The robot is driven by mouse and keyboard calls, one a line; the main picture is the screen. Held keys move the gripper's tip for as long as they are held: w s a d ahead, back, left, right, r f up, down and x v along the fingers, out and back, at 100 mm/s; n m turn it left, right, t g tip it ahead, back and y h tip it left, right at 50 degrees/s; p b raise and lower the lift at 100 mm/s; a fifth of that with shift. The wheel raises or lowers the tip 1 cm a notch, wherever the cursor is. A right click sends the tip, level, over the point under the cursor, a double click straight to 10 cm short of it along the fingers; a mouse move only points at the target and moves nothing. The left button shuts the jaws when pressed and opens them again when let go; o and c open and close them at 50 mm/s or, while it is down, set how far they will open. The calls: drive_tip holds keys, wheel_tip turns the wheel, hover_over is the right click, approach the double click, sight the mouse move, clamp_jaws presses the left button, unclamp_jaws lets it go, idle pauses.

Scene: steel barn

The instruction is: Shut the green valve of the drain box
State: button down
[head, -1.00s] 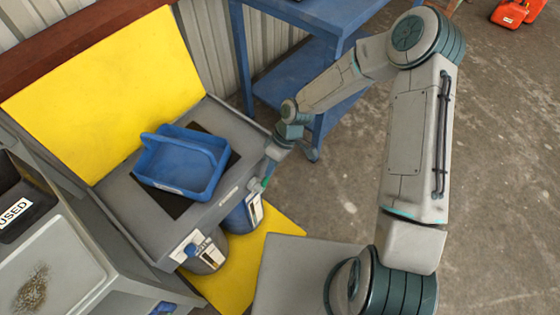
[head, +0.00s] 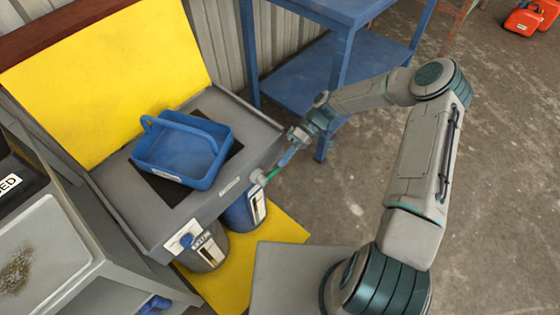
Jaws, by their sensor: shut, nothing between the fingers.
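The grey drain box (head: 148,222) stands at the left of the head view against a yellow back panel. The green valve handle (head: 272,174) juts from the box's right front side, pointing up and right. My gripper (head: 284,162) is shut and empty at the outer end of this handle. I cannot tell whether its fingertips touch the handle. A blue valve knob (head: 186,241) sits on a white plate at the front left of the box.
A blue basket (head: 172,158) rests on the box's dark top. Two containers stand below the valves, one blue (head: 236,216) and one grey (head: 206,262). A blue shelf table (head: 300,80) stands behind my gripper. Open concrete floor lies to the right.

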drive_tip(key=shift+d+f, duration=0.15)
drive_tip(key=shift+f, duration=0.35)
drive_tip(key=shift+s+r, duration=0.1)
drive_tip(key=shift+r, duration=0.05)
drive_tip(key=r+p+v, duration=0.1)
drive_tip(key=v, duration=1.1)
drive_tip(key=shift+s+r, duration=0.2)
drive_tip(key=shift+s, duration=0.1)
